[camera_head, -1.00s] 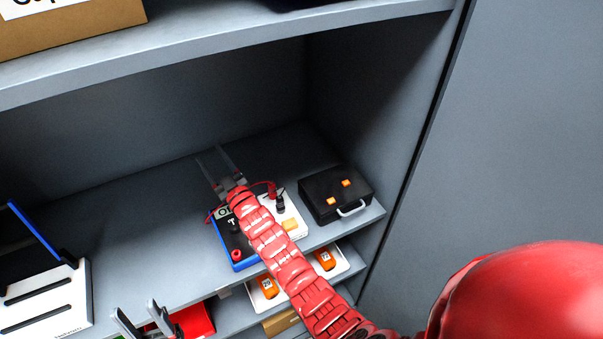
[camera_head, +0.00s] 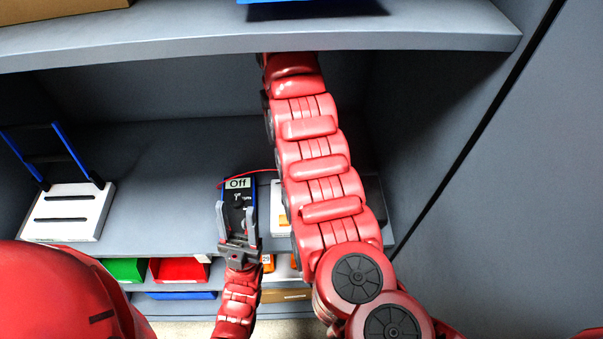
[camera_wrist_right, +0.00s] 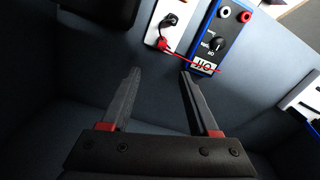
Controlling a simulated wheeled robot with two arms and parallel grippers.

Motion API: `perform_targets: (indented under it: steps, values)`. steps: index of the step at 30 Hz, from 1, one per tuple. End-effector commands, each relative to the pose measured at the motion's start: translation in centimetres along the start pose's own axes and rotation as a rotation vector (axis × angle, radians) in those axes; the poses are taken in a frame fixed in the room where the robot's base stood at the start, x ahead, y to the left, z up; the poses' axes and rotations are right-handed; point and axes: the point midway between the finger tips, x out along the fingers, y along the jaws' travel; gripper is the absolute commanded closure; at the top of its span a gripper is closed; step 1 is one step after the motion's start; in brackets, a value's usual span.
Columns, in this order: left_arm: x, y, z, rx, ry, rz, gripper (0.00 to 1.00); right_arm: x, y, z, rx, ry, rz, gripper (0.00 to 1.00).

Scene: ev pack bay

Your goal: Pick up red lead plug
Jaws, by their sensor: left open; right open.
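The red lead plug (camera_wrist_right: 163,43) stands on a white holder (camera_wrist_right: 157,29) beside a black plug (camera_wrist_right: 170,20) in the right wrist view. Its thin red lead runs across the meter's display end. In the head view my right arm hides the plug, and only the red lead (camera_head: 262,171) shows. My right gripper (camera_wrist_right: 158,76) is open and empty, its fingertips apart from the plug. It is hidden in the head view, high near the upper shelf. My left gripper (camera_head: 236,208) is open at the front of the blue and black meter (camera_head: 239,192); I cannot tell if it touches.
The meter also shows in the right wrist view (camera_wrist_right: 208,43). The upper shelf (camera_head: 180,45) hangs over the bay. A white stand with a blue frame (camera_head: 70,213) is at left. Green (camera_head: 124,269) and red (camera_head: 178,269) bins sit below.

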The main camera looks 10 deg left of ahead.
Motion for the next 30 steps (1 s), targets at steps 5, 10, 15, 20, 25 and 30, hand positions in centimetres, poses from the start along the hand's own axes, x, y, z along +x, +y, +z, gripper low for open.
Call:
perform_targets:
  steps: [5,10,15,20,25,30]
  values:
    - [0.8,-0.1,-0.1,0.0,0.0,0.0,0.5,2.0,0.1,0.2,0.0,-0.01,0.002,0.39]
    - [0.6,0.0,-0.1,0.0,0.0,0.0,0.5,5.7,0.2,0.2,0.002,-0.008,0.0,0.39]
    - [-1.7,0.1,0.3,0.0,0.0,0.0,0.5,9.5,0.1,0.1,0.002,-0.003,-0.001,0.39]
    - [-2.5,0.1,0.4,0.0,0.0,0.0,0.5,11.5,0.0,0.1,0.001,-0.002,0.0,0.39]
    - [-2.5,0.1,0.4,0.0,0.0,0.0,0.5,12.2,0.1,0.1,0.001,-0.003,0.0,0.39]
    - [-0.8,0.0,0.1,0.0,0.0,0.0,0.5,13.4,-0.1,0.4,0.0,-0.007,0.001,0.39]
